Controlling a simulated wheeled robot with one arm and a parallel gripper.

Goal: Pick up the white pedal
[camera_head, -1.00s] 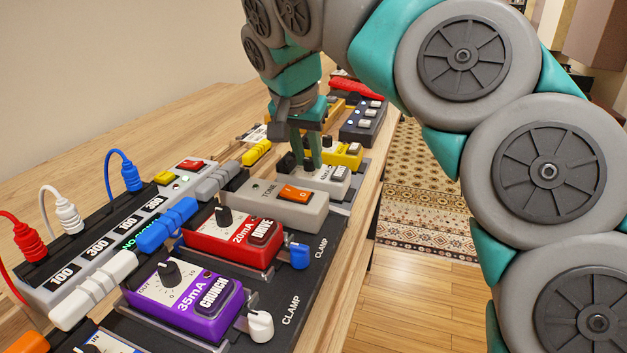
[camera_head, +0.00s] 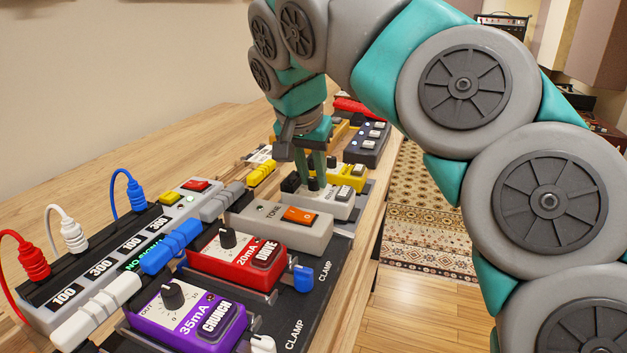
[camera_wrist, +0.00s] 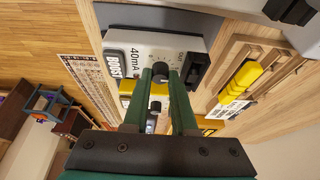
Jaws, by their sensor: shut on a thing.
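The white pedal (camera_head: 325,203) is on the black pedalboard, between the grey TONE pedal (camera_head: 283,228) and the yellow pedal (camera_head: 346,177). In the head view my gripper (camera_head: 310,184) partly hides the pedal's back part. I cannot tell whether the pedal is raised off the board.
A red DRIVE pedal (camera_head: 238,258) and a purple CRUNCH pedal (camera_head: 190,318) stand nearer on the board. A grey power box (camera_head: 100,268) with red, white and blue plugs is at left. A yellow plug (camera_wrist: 247,76) lies beside the board. Bare wooden table is behind.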

